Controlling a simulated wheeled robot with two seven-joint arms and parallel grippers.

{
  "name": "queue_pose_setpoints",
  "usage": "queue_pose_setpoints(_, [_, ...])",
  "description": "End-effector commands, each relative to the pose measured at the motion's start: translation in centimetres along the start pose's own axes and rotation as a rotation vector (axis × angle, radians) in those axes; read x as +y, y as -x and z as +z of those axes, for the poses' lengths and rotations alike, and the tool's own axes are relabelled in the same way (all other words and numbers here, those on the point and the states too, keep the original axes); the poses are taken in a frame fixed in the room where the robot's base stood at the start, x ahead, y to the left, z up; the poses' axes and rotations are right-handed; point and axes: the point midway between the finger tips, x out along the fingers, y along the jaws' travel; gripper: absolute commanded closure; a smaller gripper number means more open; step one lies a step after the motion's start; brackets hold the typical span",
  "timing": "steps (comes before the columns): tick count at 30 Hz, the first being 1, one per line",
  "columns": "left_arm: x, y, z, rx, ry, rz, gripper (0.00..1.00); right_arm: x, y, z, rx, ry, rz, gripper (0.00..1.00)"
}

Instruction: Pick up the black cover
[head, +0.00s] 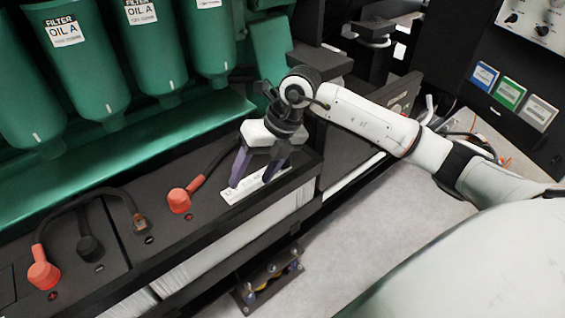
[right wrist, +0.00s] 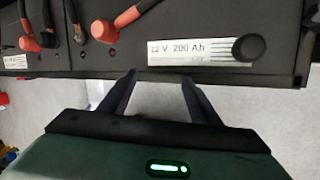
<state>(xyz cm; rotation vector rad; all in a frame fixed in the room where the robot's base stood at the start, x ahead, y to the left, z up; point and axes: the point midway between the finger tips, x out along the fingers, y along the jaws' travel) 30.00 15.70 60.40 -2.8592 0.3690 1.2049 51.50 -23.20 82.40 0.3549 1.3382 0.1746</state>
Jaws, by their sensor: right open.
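A round black cover (right wrist: 249,47) sits on the dark battery top at the right end of the white "V 200 Ah" label (right wrist: 175,48) in the right wrist view. I cannot make it out in the head view, where my arm covers much of that area. Another black cap (head: 89,246) with a cable stands on the left battery. My right gripper (head: 250,184) is open and empty, its fingers pointing down near the label. In the right wrist view its fingertips (right wrist: 158,77) lie left of the round cover and apart from it. My left gripper is not in view.
Red terminal caps (head: 179,200) (head: 43,275) and cables stand on the batteries left of the gripper. Green oil filters (head: 78,55) line the back. A dark frame rail (head: 225,238) runs along the battery front. The grey floor (head: 345,245) is open at the right.

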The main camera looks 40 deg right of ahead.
Motion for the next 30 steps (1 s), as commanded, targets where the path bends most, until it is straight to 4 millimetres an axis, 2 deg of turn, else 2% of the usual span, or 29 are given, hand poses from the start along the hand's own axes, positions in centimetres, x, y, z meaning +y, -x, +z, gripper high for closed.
queue_pose_setpoints(1, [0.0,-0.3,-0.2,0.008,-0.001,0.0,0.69,-2.9,1.8,1.8,-0.042,-0.013,-0.119,0.43])
queue_pose_setpoints(3, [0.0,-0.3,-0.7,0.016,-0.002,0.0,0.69,-5.8,4.0,3.2,-0.081,-0.042,-0.245,0.43])
queue_pose_setpoints(6, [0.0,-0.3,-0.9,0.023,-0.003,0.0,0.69,-8.3,6.0,4.3,-0.117,-0.075,-0.352,0.43])
queue_pose_setpoints(8, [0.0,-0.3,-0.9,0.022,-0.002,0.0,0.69,-9.2,6.4,4.6,-0.126,-0.087,-0.382,0.43])
queue_pose_setpoints(15, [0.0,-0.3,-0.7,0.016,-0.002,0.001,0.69,-10.8,3.4,5.1,-0.127,-0.092,-0.395,0.43])
queue_pose_setpoints(23, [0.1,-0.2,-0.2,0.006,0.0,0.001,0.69,-11.4,1.4,5.7,-0.128,-0.09,-0.391,0.43])
queue_pose_setpoints(30, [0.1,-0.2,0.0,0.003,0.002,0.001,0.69,-12.6,-1.8,6.6,-0.127,-0.089,-0.391,0.43])
